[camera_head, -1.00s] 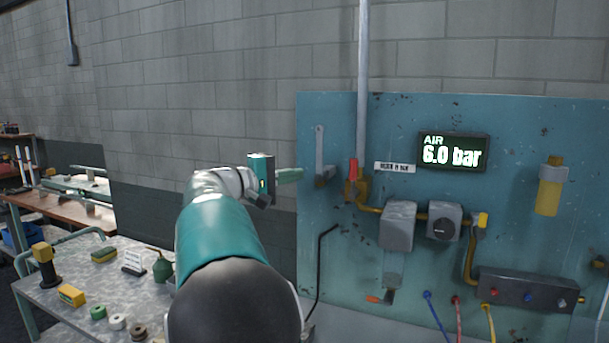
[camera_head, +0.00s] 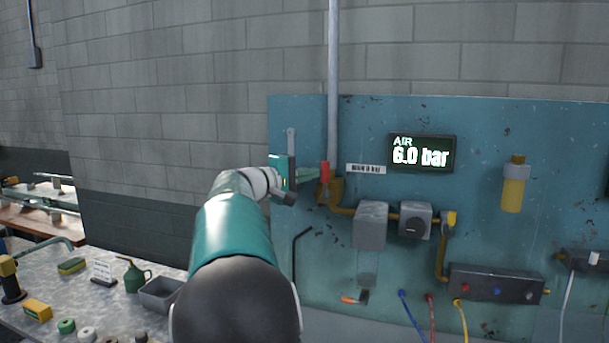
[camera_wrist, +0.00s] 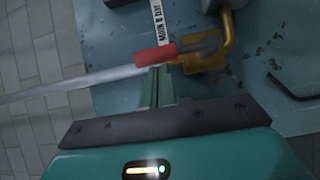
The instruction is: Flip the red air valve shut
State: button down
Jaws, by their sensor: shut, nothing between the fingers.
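The red air valve handle (camera_head: 324,172) stands upright on the yellow valve body (camera_head: 334,190), at the foot of the grey vertical pipe. The handle also shows in the wrist view (camera_wrist: 155,54), with the brass-yellow valve body (camera_wrist: 205,60) to its right. My gripper (camera_head: 308,177) is shut and empty, just left of the handle in the head view. In the wrist view its green fingers (camera_wrist: 156,80) point at the red handle, with the tips right at its near edge. I cannot tell whether they touch. The AIR display (camera_head: 421,153) reads 6.0 bar.
The grey pipe (camera_head: 334,80) rises above the valve. A cluttered bench (camera_head: 75,290) stands at the lower left.

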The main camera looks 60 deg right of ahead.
jog(key=shift+s+r+m+y, duration=0.2)
jog(key=shift+s+m+y, duration=0.2)
jog(key=shift+m, duration=0.1)
dwell(0.3)
jog(key=shift+s+d+r+m+t+y, duration=0.15)
jog(key=shift+s+m+t+y, duration=0.2)
jog(key=shift+s+m, duration=0.2)
jog(key=shift+s+d+r+m+t+y, duration=0.15)
jog(key=shift+s+m+t+y, duration=0.1)
jog(key=shift+s+m+t, duration=0.3)
jog(key=s+d+f+m+t+y, duration=0.1)
jog(key=s+f+m+t+y, duration=0.2)
jog(key=s+m+t, duration=0.4)
jog(key=shift+f, duration=0.6)
jog(key=shift+s+f, duration=0.1)
jog(key=shift+s, duration=0.05)
jog(key=shift+a, duration=0.1)
